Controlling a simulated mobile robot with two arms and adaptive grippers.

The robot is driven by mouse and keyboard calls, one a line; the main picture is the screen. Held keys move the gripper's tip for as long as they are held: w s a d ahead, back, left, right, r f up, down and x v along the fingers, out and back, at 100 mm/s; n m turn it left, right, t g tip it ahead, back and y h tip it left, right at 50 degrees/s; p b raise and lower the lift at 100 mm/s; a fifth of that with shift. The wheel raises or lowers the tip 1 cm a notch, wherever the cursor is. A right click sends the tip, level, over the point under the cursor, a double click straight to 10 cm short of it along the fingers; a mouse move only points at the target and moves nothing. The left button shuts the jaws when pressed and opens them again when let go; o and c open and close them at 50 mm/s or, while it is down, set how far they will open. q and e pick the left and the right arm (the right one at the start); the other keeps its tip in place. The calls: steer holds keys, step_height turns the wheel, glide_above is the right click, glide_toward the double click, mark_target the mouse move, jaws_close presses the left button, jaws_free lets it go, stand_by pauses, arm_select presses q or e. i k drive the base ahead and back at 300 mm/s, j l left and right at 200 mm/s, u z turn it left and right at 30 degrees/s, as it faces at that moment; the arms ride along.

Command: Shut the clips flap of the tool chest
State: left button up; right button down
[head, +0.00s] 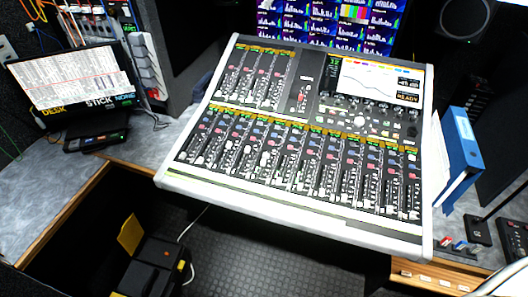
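A dark tool chest (158,262) with yellow parts stands low on the floor at the lower left, below the desk edge. A yellow flap (131,233) stands up, raised, at its left back side. No label on the flap is readable, so I cannot tell whether it is the clips flap. The lower part of the chest is cut off by the bottom edge of the view. Neither of my grippers shows in the head view.
A large mixing console (190,180) fills the middle, overhanging the floor. A laptop (75,85) stands on the grey desk (40,205) at left. A blue binder (462,150) stands at right. Dark ribbed floor (250,250) lies right of the chest, with a pale cable nearby.

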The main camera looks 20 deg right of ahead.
mark_target(131, 233)
steer(key=i+j+z, duration=0.15)
steer(key=j, duration=0.2)
steer(key=i+j+z, duration=0.1)
steer(key=j, duration=0.3)
steer(key=i+j+z, duration=0.15)
steer(key=j, duration=0.2)
